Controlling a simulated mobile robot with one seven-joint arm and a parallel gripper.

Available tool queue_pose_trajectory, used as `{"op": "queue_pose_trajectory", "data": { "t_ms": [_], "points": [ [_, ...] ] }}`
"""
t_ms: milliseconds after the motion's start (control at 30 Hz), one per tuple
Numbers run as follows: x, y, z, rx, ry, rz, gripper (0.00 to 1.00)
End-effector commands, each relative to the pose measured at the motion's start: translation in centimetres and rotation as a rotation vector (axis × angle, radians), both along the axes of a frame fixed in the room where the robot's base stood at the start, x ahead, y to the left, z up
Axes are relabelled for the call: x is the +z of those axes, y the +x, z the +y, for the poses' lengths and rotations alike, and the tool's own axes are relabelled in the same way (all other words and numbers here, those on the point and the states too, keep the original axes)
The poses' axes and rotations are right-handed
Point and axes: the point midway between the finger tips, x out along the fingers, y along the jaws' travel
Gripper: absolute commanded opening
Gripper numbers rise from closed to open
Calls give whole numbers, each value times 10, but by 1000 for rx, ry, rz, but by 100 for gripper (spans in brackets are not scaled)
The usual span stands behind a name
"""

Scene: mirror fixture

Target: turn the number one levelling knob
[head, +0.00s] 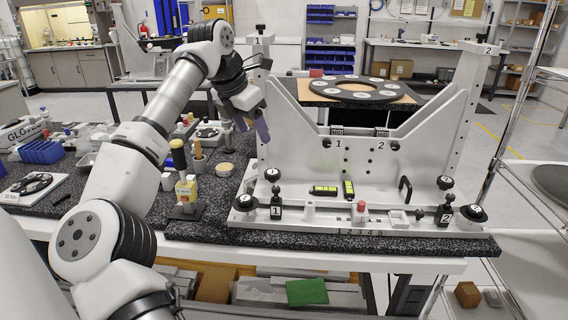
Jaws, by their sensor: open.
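The white mirror fixture (330,206) stands on a dark speckled slab. Near its front left corner is a black knob with a white top (245,202), beside a black block marked 1 (276,211). A second black knob (272,174) sits just behind that block. Which of these two knobs is number one I cannot tell for sure. My gripper (252,132) is open and empty, pointing down.
At the right end are a block marked 2 (446,214) and more black knobs (473,213). Two green-lit levels (325,190) and a red-topped part (361,208) sit between.

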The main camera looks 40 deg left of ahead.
Motion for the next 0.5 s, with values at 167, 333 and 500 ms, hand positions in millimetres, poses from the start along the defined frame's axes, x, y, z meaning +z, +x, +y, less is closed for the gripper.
{"op": "queue_pose_trajectory", "data": {
  "t_ms": [167, 333, 500],
  "points": [
    [-19, 7, -1, -1, -3, 5, 61],
    [-51, 21, -4, -3, -5, 3, 61],
    [-84, 35, -6, -3, -5, 1, 61]
  ]
}}
